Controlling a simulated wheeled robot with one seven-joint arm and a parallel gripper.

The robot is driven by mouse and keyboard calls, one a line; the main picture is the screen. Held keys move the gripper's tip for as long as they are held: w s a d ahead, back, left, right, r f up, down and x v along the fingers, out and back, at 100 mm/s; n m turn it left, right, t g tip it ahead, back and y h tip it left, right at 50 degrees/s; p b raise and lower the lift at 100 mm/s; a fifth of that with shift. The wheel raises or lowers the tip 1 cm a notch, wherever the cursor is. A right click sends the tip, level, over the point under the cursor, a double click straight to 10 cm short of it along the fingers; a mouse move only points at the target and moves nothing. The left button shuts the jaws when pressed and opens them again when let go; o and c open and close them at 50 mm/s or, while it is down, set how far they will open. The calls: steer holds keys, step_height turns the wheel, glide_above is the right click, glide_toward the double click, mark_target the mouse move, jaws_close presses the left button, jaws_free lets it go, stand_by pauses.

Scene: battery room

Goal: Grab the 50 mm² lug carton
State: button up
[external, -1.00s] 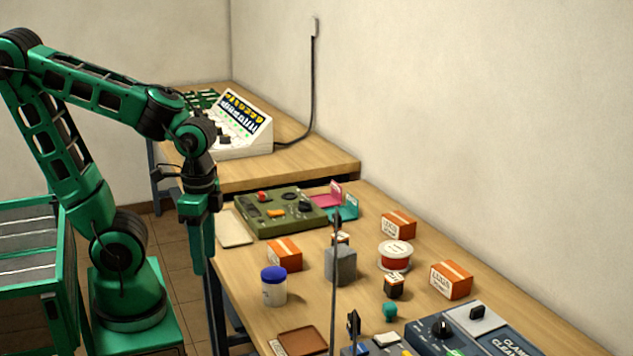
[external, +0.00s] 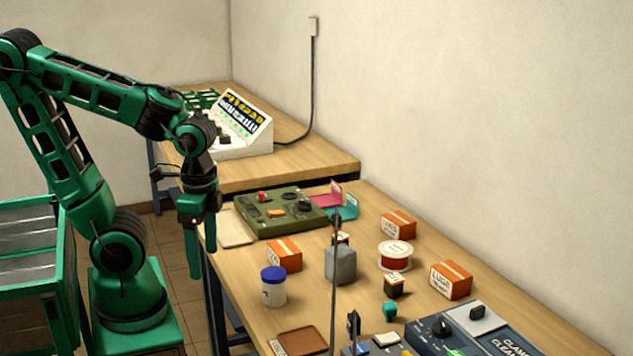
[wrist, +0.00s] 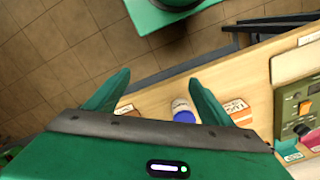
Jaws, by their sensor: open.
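Three orange-and-white lug cartons stand on the near bench in the external view: one at the left (external: 284,254), one at the back (external: 398,225) and one at the right (external: 450,279). Their size print is too small to read, so I cannot tell which is the 50 mm² one. The left carton also shows in the wrist view (wrist: 238,109), partly covered by a finger. My gripper (external: 203,264) points down, open and empty, beside the bench's left edge, left of all the cartons. Its spread fingers show in the wrist view (wrist: 160,77).
A blue-lidded jar (external: 273,288) stands in front of the left carton. A grey block (external: 341,265), a thin upright post (external: 334,300), a red spool (external: 395,257) and a small dark box (external: 394,286) stand among the cartons. A green panel (external: 279,213) lies behind.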

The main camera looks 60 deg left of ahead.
step_height(320, 180, up, 6)
steer(key=s, duration=0.1)
steer(key=w+a+r+n, duration=0.15)
steer(key=w+n, duration=0.35)
steer(key=w, duration=0.9)
steer(key=w+a+f+n+y, duration=0.2)
steer(key=w+a+n, duration=0.2)
steer(key=w, duration=0.7)
steer(key=w+a+f+n+y, duration=0.15)
steer(key=w+a+n, duration=0.25)
steer(key=w, duration=0.6)
steer(key=w+a+f+n+y, duration=0.1)
steer(key=w+a+n+y, duration=0.3)
steer(key=w, duration=0.7)
steer(key=w+d+r+n+t+y, duration=0.25)
steer(key=w+d+n+y, duration=0.25)
steer(key=w+d, duration=0.6)
glide_toward(401, 219)
steer(key=shift+x, duration=4.2)
steer(key=c, duration=1.6)
